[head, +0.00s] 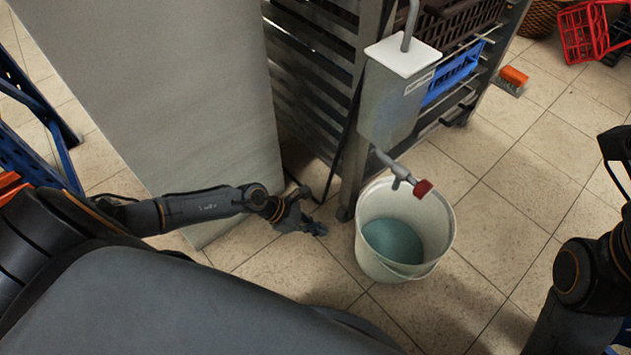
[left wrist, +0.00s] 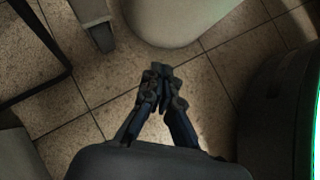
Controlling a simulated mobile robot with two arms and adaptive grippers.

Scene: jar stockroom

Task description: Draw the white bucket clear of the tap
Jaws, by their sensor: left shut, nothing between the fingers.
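The white bucket (head: 367,222) stands upright on the tiled floor in the head view, with blue-green liquid (head: 393,243) inside. The grey tap (head: 394,168) with a red end (head: 422,189) reaches out over its open top from a metal tank (head: 388,105). My left gripper (head: 318,230) is shut and empty, low over the floor just left of the bucket and apart from it. In the left wrist view my left gripper (left wrist: 158,72) points toward the bucket's pale side (left wrist: 180,22), with a gap of floor between. My right arm shows at the right edge; its fingers are out of view.
A slatted metal rack (head: 312,75) stands behind the bucket, its leg close by. A large grey panel (head: 165,90) is at left. A blue crate (head: 455,72), an orange brush (head: 513,76) and a red crate (head: 583,33) lie farther back. Floor right of the bucket is clear.

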